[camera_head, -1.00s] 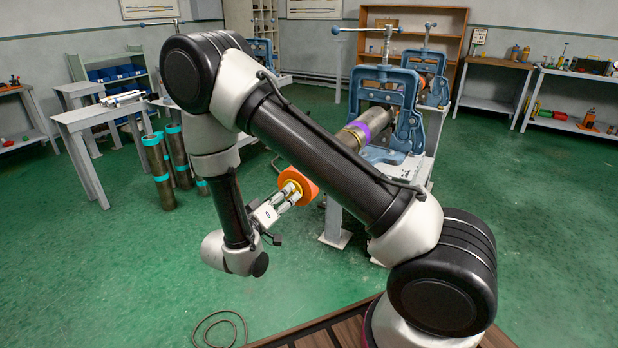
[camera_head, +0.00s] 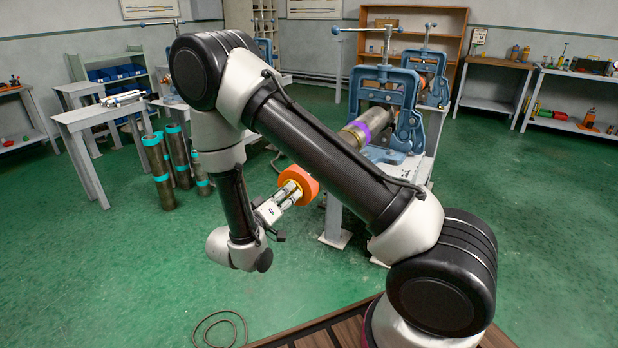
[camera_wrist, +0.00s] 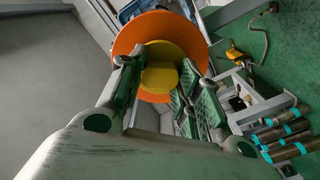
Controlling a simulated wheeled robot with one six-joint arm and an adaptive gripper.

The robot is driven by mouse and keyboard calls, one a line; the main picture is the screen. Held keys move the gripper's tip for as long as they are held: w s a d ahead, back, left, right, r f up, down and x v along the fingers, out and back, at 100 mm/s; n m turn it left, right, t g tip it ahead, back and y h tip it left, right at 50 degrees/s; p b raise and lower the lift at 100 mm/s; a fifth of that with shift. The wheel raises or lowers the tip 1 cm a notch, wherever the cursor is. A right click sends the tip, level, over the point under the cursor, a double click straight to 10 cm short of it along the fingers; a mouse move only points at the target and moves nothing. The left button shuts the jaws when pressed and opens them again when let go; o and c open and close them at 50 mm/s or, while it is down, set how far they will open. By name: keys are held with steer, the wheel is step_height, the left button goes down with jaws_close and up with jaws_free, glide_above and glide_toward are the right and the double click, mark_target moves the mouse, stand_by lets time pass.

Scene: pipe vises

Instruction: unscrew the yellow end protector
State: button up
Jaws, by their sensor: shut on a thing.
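The yellow end protector (camera_head: 294,187) shows as a small yellow part at the centre of a round orange piece (camera_head: 306,181), left of my upper arm. In the wrist view, the yellow part (camera_wrist: 162,55) lies between my fingertips, with the wide orange disc (camera_wrist: 130,40) behind it. My gripper (camera_head: 288,193) is shut on the yellow part. A metal pipe (camera_head: 352,136) with a purple band sits in a blue vise (camera_head: 384,90). Its near end is hidden behind my arm, so I cannot tell whether the orange piece touches it.
Several pipes with turquoise bands (camera_head: 158,165) stand on the floor at left, near a grey table (camera_head: 85,115). A second blue vise (camera_head: 432,75) stands behind the first. Shelved benches line the right wall. A cable (camera_head: 218,325) lies on the otherwise open green floor in front.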

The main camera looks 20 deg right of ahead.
steer(key=shift+n, duration=7)
steer(key=n, duration=0.7)
steer(key=shift+n, duration=0.4)
steer(key=o, duration=0.4)
steer(key=c, duration=0.4)
